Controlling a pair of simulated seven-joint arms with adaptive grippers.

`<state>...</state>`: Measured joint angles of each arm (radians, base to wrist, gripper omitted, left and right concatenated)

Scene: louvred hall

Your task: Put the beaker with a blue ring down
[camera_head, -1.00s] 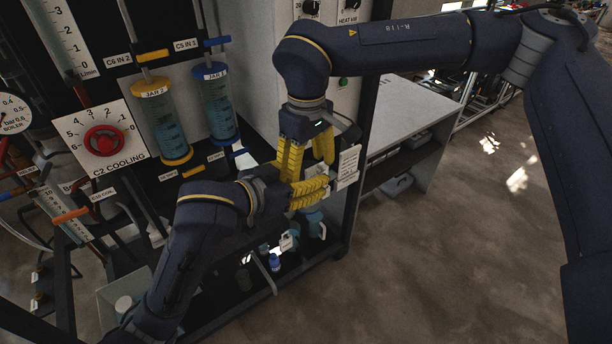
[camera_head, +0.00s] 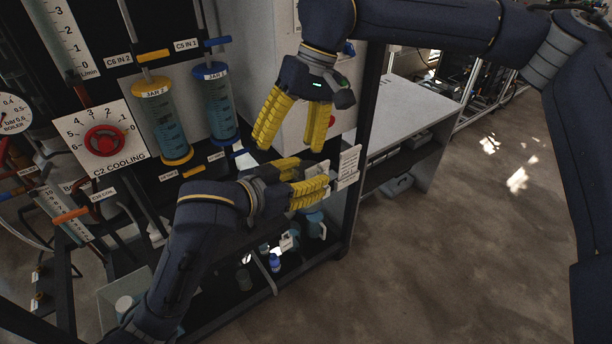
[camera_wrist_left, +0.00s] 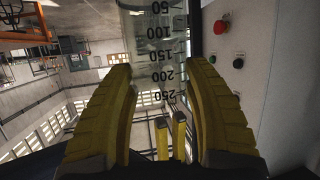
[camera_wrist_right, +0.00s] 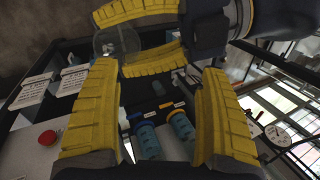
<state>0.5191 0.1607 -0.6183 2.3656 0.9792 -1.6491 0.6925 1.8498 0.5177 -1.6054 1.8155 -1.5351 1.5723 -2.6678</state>
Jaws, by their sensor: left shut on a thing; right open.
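My left gripper (camera_head: 318,180) is shut on a clear beaker with black graduations, which shows plainly in the left wrist view (camera_wrist_left: 155,50). In the right wrist view the beaker (camera_wrist_right: 118,43) is a faint round outline between the left fingers. I cannot make out a blue ring on it. In the head view the yellow fingers mostly hide it. My right gripper (camera_head: 290,143) is open and empty, above the left one and apart from it. Its fingers also show in the left wrist view, behind the beaker.
Two blue-filled jars (camera_head: 163,122) (camera_head: 217,105) hang on the panel at the left, near the red cooling knob (camera_head: 103,141). White label cards (camera_head: 348,166) stand just right of the left gripper. A grey bench (camera_head: 405,112) lies behind; small bottles (camera_head: 275,263) stand on a lower shelf.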

